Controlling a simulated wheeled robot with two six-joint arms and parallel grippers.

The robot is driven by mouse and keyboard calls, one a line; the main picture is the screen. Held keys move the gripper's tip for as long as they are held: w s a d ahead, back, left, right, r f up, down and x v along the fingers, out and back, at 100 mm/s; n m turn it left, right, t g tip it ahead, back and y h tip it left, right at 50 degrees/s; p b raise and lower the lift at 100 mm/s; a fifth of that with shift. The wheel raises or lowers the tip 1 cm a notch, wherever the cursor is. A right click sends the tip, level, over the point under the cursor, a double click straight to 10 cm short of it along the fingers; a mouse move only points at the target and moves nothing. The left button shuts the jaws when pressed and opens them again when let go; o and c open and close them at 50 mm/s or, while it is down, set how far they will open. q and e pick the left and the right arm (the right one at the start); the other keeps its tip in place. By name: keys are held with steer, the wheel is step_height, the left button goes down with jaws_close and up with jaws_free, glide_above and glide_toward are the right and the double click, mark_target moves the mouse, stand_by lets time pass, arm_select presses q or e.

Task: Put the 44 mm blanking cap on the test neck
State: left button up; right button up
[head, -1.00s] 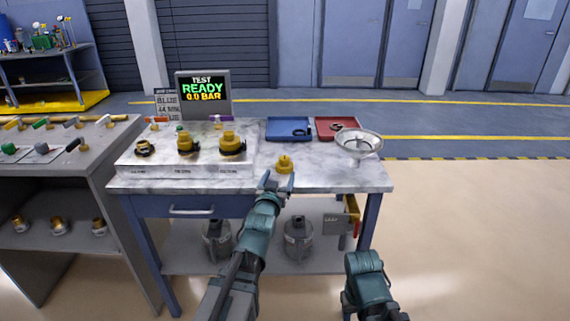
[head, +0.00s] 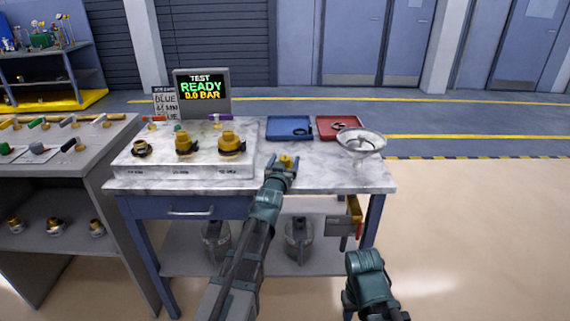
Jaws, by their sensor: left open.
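A small yellow piece (head: 286,160) with a knob on top stands on the marble bench top; I cannot tell whether it is the blanking cap. My left gripper (head: 281,164) is open at this piece, its fingers partly hiding it. I cannot tell whether they touch it. Which is the test neck is unclear. Of my right arm only a link shows at the lower right.
A screen (head: 202,88) reads TEST READY 0.0 BAR beside a small sign (head: 166,102). A blue tray (head: 288,122), a red tray (head: 328,122) and a silver funnel bowl (head: 362,144) stand behind and right. A grey side bench (head: 100,148) with coloured-handled tools adjoins left.

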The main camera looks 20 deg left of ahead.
arm_select(q)
jaws_close()
stand_by(0.4)
steer(key=shift+r, duration=0.2)
arm_select(e)
steer(key=shift+r, duration=0.2)
